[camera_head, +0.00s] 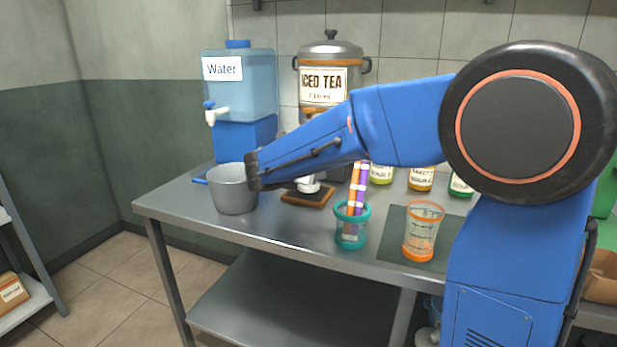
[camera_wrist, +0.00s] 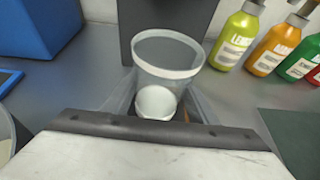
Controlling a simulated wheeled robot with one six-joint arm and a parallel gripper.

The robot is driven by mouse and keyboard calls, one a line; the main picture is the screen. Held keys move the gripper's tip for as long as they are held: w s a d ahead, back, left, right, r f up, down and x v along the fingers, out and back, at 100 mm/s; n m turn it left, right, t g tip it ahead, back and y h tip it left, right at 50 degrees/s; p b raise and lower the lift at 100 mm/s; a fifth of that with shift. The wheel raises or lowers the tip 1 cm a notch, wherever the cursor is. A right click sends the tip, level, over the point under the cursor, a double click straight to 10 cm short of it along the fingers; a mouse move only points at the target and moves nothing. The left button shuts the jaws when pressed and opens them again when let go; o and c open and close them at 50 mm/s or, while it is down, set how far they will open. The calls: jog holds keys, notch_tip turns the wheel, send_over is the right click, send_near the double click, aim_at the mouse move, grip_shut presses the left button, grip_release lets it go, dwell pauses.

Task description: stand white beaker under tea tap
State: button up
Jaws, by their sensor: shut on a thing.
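The white beaker, clear-walled with a white rim and base, stands upright in the wrist view (camera_wrist: 168,72), in front of a dark upright panel. My gripper (camera_wrist: 158,100) is shut on it, its fingers at either side. In the head view the beaker's white base (camera_head: 308,186) shows below my arm, over a brown board (camera_head: 306,197); I cannot tell whether it touches the board. The iced tea urn (camera_head: 325,84) stands above and behind. Its tap is hidden behind my arm in the head view and out of sight in the wrist view.
A grey pot (camera_head: 233,190) stands left on the steel table (camera_head: 285,232). A blue water dispenser (camera_head: 238,90) is behind it. A teal-rimmed holder (camera_head: 351,226) with tall sticks and an orange-rimmed beaker (camera_head: 422,232) stand front right. Several syrup bottles (camera_wrist: 237,37) stand right of the urn.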

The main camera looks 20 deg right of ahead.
jog(key=shift+f, duration=0.5)
jog(key=o, duration=1.2)
jog(key=shift+f, duration=0.15)
jog(key=shift+o, duration=0.2)
jog(key=shift+s+a+r, duration=0.15)
jog(key=shift+r, duration=0.1)
jog(key=v, duration=1.1)
jog(key=shift+s+a, duration=0.15)
jog(key=shift+s, duration=0.05)
jog(key=shift+r, duration=0.1)
